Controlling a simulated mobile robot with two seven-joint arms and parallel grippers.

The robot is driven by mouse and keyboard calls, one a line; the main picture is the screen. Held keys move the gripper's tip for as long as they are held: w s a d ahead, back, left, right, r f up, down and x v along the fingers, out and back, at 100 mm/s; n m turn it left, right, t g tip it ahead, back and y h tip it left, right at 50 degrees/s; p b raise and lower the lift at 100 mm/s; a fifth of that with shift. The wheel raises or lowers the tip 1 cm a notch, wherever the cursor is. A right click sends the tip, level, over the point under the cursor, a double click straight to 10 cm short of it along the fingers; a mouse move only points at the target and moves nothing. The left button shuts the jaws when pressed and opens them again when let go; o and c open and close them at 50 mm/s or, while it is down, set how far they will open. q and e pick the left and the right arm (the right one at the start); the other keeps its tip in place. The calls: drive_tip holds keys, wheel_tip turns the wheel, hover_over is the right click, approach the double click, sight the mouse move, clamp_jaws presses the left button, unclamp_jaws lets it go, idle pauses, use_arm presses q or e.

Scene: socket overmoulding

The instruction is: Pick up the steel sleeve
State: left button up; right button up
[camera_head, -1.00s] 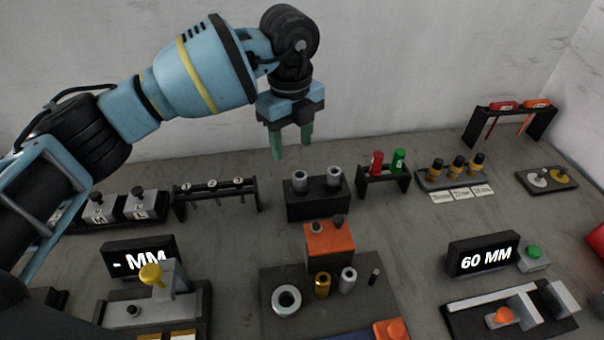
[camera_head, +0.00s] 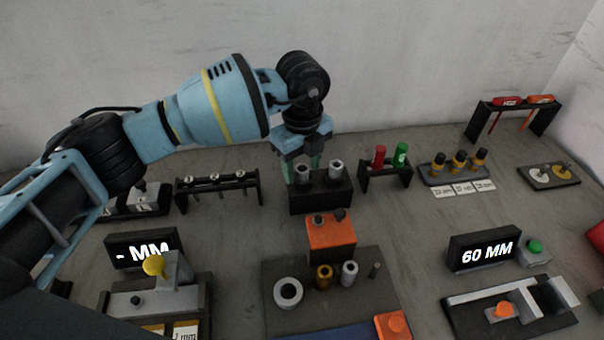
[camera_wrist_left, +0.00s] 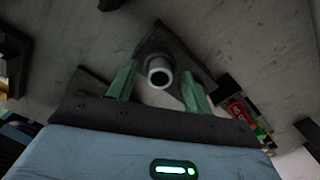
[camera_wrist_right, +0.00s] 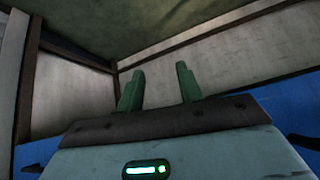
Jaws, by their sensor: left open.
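My right gripper (camera_wrist_right: 158,85) is open and empty, away from the table objects.
A rack with red and green cylinders (camera_head: 385,175) stands close right of the block. A peg rack (camera_head: 217,186) stands to the left. In front are an orange block (camera_head: 330,236) and a dark plate (camera_head: 330,305) holding a ring, a brass sleeve and another grey sleeve.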

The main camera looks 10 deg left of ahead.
use_arm(q)
drive_tip(key=shift+c, duration=0.2)
drive_tip(key=c, duration=0.8)
drive_tip(key=shift+r, duration=0.2)
wheel_tip(320, 180, up, 10)
drive_tip(key=shift+f, duration=0.15)
